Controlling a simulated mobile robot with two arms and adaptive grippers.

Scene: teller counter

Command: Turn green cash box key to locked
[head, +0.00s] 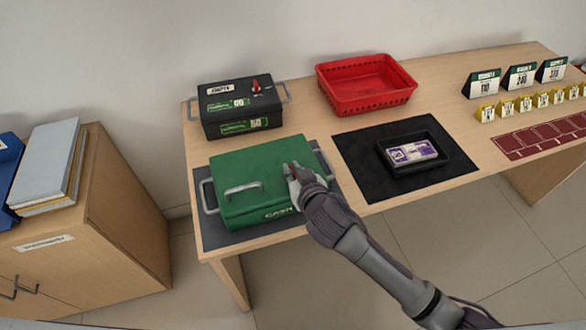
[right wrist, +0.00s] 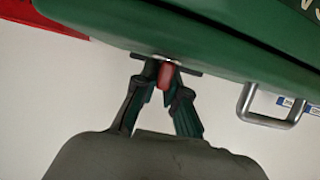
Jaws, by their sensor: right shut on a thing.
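The green cash box (head: 245,177) with "CASH" on its front stands on a dark mat (head: 216,234) at the front left of the table. It has a metal handle on its lid and one on each side. My right gripper (head: 294,174) reaches over the right part of the lid. In the right wrist view my right gripper (right wrist: 163,80) is shut on the red key (right wrist: 164,76), which sits on a metal plate against the green lid (right wrist: 230,40). The fingers hide most of the key, and I cannot read its turn position. My left gripper is not in view.
A black box (head: 242,107) with its own red key stands behind the green box. A red basket (head: 365,85) is at the back. A black tray (head: 412,153) with purple notes lies on a black mat (head: 365,178) to the right.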

